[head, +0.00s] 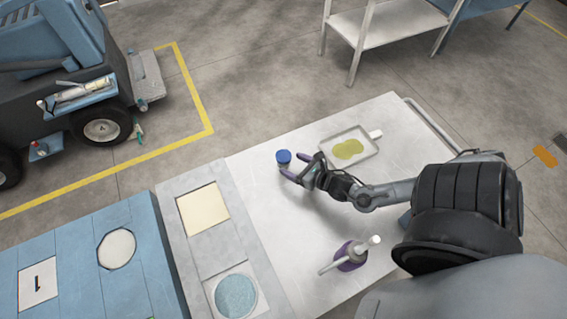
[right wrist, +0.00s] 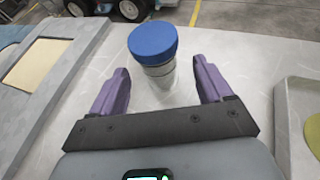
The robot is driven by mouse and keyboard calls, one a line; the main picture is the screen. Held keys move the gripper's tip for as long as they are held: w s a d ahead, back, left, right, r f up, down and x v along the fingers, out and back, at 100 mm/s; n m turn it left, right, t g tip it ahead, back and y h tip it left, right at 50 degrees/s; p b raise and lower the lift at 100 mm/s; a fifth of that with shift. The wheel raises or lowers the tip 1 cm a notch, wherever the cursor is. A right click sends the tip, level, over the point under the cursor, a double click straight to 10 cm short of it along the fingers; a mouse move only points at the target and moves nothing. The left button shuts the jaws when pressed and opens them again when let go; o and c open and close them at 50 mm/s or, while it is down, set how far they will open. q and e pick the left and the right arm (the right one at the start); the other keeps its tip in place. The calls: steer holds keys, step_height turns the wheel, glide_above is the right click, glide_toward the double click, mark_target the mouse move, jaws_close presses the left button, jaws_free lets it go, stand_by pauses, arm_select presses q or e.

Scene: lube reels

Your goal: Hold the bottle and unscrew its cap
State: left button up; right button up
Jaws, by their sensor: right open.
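The bottle (right wrist: 160,78) stands upright on the white table, pale and clear below its blue cap (right wrist: 152,40). In the head view the blue cap (head: 283,156) shows from above and hides most of the bottle. My right gripper (head: 297,171) has purple fingers and is just in front of the bottle. In the right wrist view my right gripper (right wrist: 164,85) is open, with one finger on each side of the bottle's lower part and visible gaps. The bottle is slightly beyond the fingertips or between them; I cannot tell exactly.
A tray (head: 376,150) with a yellow-green patch lies right of the bottle. A grey panel (head: 208,245) with square and round insets is at the left. The table (head: 258,200) between is clear.

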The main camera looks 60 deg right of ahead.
mark_target(279, 153)
steer(key=shift+x, duration=2.7)
steer(key=shift+a+r, duration=0.1)
steer(key=c, duration=1.1)
steer(key=shift+r, duration=0.1)
step_height(279, 153, up, 4)
steer(key=shift+r, duration=0.1)
steer(key=w+d+r, duration=0.1)
steer(key=d+r, duration=0.1)
steer(key=d, duration=0.1)
steer(key=w+d+r, duration=0.1)
steer(key=d+r, duration=0.1)
steer(key=d, duration=0.2)
steer(key=w+d+r, duration=0.1)
steer(key=d+r, duration=0.1)
steer(key=d, duration=0.2)
steer(key=shift+w+r+p, duration=0.3)
steer(key=shift+w+p, duration=0.05)
steer(key=shift+p, duration=0.05)
